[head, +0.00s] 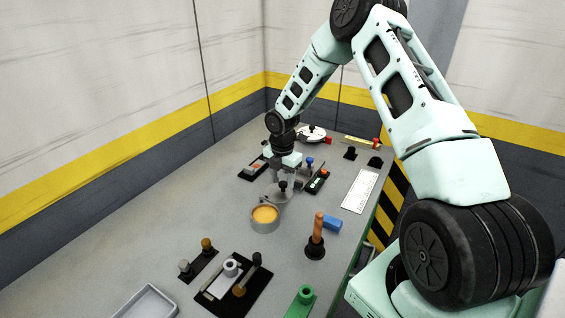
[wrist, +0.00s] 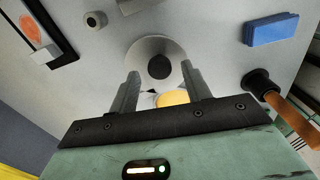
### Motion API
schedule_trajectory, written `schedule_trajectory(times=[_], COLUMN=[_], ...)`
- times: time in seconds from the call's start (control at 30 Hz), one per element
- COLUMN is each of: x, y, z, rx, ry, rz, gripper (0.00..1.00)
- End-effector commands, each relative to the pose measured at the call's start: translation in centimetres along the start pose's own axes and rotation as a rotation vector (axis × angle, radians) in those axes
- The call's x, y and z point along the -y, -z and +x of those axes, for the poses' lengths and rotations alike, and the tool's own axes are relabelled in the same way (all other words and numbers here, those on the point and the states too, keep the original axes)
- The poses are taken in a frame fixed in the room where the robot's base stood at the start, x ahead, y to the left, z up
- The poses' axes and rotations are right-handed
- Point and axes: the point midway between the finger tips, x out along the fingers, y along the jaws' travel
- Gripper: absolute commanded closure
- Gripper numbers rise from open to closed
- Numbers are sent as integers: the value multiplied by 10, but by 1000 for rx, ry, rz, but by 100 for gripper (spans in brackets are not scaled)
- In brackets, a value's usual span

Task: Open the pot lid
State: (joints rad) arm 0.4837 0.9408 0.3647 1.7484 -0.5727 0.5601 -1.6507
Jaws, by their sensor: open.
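The grey round pot (head: 265,226) stands on the table in the middle of the head view, with orange contents (head: 264,214) showing from above. The grey disc lid (head: 271,197) with a black knob (head: 283,186) is at the pot's far side, off the opening; I cannot tell whether it touches the rim. My gripper (head: 284,180) is over the lid, pointing down. In the wrist view my gripper (wrist: 160,80) is open, its fingers either side of the black knob (wrist: 160,67), with gaps. The lid (wrist: 146,47) lies beyond, and the orange contents (wrist: 172,98) are partly hidden by my gripper.
A plunger (head: 316,240) and a blue block (head: 332,223) stand right of the pot. Black trays with parts (head: 235,283) and a grey tray (head: 148,302) are at the front. A white panel (head: 359,191) lies at the right edge. Table left of the pot is clear.

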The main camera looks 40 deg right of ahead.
Motion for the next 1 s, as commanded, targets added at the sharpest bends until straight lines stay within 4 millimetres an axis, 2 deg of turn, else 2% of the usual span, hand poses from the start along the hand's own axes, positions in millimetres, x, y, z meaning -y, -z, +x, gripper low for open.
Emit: schedule_trajectory(times=[0.17, 0.5, 0.7, 0.83, 1.0], x=[0, 0, 0, 0, 0], y=[-2, -2, -1, -1, 0], z=[-28, -108, -147, -161, -169], rx=[3, 4, 4, 3, 1], ry=[-4, -5, -4, -1, -1], rz=[2, 2, 2, 1, 0], gripper=[52, 52, 52, 52, 52])
